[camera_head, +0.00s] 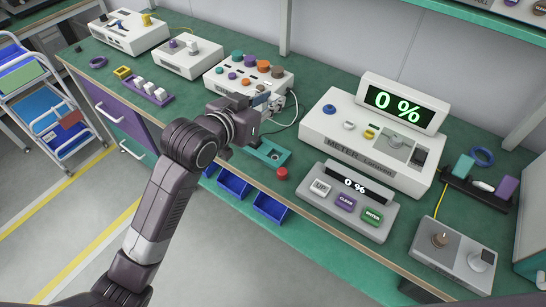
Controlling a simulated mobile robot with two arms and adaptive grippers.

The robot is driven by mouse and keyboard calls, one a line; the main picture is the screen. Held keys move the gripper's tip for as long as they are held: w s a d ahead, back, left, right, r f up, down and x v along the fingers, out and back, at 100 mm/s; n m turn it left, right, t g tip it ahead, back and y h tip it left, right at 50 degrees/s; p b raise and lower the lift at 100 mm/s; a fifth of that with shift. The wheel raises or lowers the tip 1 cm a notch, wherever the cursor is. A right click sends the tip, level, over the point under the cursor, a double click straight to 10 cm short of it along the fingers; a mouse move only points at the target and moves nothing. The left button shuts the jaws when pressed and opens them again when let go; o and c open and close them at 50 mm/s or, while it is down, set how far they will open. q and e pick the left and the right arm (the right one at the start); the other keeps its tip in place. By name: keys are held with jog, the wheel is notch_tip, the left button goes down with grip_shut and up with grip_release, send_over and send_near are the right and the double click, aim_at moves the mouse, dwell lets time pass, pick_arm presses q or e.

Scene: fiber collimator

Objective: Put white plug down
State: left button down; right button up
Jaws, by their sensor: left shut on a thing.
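My left gripper (262,112) is over the front part of the bench, in front of the white box with coloured knobs. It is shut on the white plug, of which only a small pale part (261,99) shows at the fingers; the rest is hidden. A thin white cable (290,112) loops down beside the gripper to the bench. A teal fixture (268,153) with a dark slot lies on the bench just below the gripper, apart from it. My right gripper is not in view.
The meter box (375,136) with a "0 %" display (397,105) stands to the right. In front are a button panel (347,200) and a red knob (282,174). The knob box (245,73) is behind the gripper. Blue bins (233,183) hang below the bench edge.

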aim_at(271, 160)
pick_arm(q)
notch_tip(271, 160, down, 20)
jog(key=shift+s+r, duration=0.1)
dwell(0.4)
jog(key=shift+b, duration=0.3)
jog(key=c, duration=1.7)
grip_release()
